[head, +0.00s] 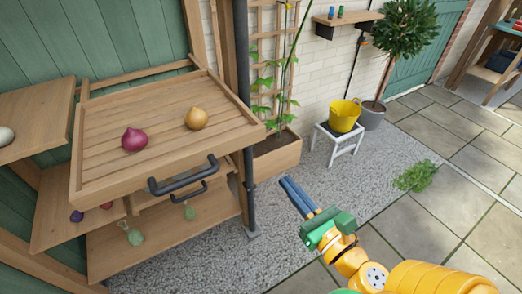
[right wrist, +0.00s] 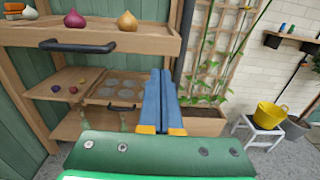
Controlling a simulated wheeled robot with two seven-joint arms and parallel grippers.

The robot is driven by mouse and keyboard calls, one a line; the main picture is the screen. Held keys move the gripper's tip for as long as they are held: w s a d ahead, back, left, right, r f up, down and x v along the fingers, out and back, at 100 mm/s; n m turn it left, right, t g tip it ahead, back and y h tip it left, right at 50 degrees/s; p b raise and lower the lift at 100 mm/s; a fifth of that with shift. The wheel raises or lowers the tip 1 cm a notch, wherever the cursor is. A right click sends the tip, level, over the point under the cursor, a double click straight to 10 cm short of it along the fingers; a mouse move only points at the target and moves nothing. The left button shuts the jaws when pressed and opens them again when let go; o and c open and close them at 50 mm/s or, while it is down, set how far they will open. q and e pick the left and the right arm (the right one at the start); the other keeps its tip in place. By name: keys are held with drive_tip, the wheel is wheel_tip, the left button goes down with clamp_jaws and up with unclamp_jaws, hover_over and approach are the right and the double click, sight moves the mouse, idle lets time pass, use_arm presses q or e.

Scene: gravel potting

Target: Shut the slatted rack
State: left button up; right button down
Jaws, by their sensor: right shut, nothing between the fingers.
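The slatted rack (head: 165,115) is a wooden slatted tray pulled out from the shelving, with a dark bar handle (head: 183,177) on its front edge. A red onion (head: 134,139) and a yellow-brown onion (head: 197,118) sit on its slats. In the right wrist view the rack's front (right wrist: 130,42) and handle (right wrist: 78,46) are at the upper left. My right gripper (head: 290,187) is shut and empty, with its blue fingers together. It is to the right of the rack and apart from the handle. My left gripper is not in view.
A second handle (head: 189,194) shows below the rack, with lower shelves (head: 165,235) under it. A dark pipe (head: 245,120) stands just right of the rack. A planter (head: 277,156) and a white stool with a yellow bucket (head: 344,115) stand farther right. Gravel between is open.

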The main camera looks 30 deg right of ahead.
sight(251, 139)
drive_tip(key=w+p, duration=0.2)
drive_tip(key=w, duration=1.1)
drive_tip(key=shift+w+a+r, duration=0.1)
drive_tip(key=shift+w+a, duration=0.05)
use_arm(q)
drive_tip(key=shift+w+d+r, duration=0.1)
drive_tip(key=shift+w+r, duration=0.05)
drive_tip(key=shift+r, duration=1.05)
use_arm(e)
drive_tip(key=shift+w, duration=0.5)
